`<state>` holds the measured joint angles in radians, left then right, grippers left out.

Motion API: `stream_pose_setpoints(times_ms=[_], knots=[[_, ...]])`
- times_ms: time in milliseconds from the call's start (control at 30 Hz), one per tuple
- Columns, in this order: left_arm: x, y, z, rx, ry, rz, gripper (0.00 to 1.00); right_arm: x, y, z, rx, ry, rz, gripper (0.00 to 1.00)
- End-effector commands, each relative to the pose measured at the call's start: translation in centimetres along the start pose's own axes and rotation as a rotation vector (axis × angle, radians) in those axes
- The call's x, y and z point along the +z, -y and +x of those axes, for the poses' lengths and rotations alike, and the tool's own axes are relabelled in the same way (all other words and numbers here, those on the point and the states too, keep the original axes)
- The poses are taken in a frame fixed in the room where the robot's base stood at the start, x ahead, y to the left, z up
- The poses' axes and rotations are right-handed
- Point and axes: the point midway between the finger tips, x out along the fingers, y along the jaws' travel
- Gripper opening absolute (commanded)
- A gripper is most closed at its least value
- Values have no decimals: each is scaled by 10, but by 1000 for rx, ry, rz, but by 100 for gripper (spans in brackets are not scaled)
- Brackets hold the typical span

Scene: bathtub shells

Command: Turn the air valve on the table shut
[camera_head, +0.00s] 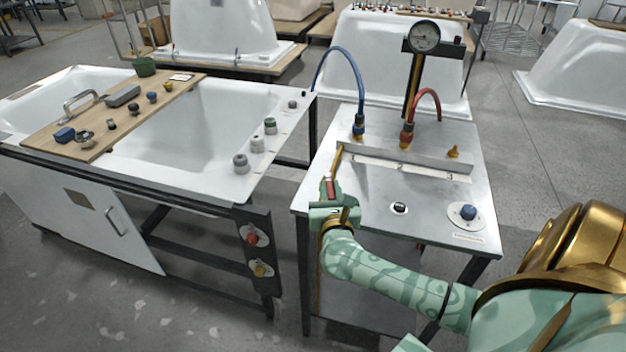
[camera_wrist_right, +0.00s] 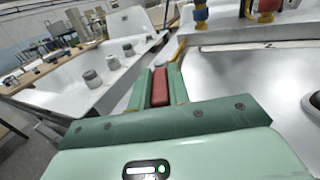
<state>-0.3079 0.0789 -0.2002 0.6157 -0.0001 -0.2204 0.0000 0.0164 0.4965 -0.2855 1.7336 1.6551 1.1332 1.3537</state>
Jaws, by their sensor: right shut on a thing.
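The air valve's lever has a red grip (camera_head: 330,188) and a brass-coloured arm (camera_head: 338,158) that runs back along the left edge of the metal table (camera_head: 430,222). My right gripper (camera_head: 333,192) is at the table's front left and is shut on the red grip. In the right wrist view the red grip (camera_wrist_right: 160,88) sits between the two green fingers (camera_wrist_right: 160,90). The valve's body is hard to make out. My left gripper is not in view.
A blue hose (camera_head: 340,55) and a red hose (camera_head: 427,93) join fittings at the table's back, by a gauge (camera_head: 424,37). A bathtub shell (camera_head: 215,130) with a wooden board (camera_head: 110,118) stands left, across a narrow gap.

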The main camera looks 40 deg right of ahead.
Motion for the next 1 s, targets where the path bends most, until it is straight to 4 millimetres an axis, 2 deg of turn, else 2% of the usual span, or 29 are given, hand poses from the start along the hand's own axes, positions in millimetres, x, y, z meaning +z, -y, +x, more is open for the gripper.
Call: stream_pose_setpoints(times_ms=[367, 400, 467, 767, 867, 1000], knots=[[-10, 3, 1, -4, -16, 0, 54, -2, 1, -1, 37, -5, 2, 0], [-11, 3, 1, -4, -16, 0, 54, -2, 1, -1, 37, -5, 2, 26], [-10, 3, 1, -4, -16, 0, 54, -2, 1, -1, 37, -5, 2, 40], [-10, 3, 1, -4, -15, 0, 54, -1, 1, -2, 37, -3, 1, 40], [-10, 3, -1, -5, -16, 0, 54, -1, 1, -11, 37, -4, 1, 40], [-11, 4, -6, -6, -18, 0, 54, 0, 2, -40, 38, -6, 2, 40]])
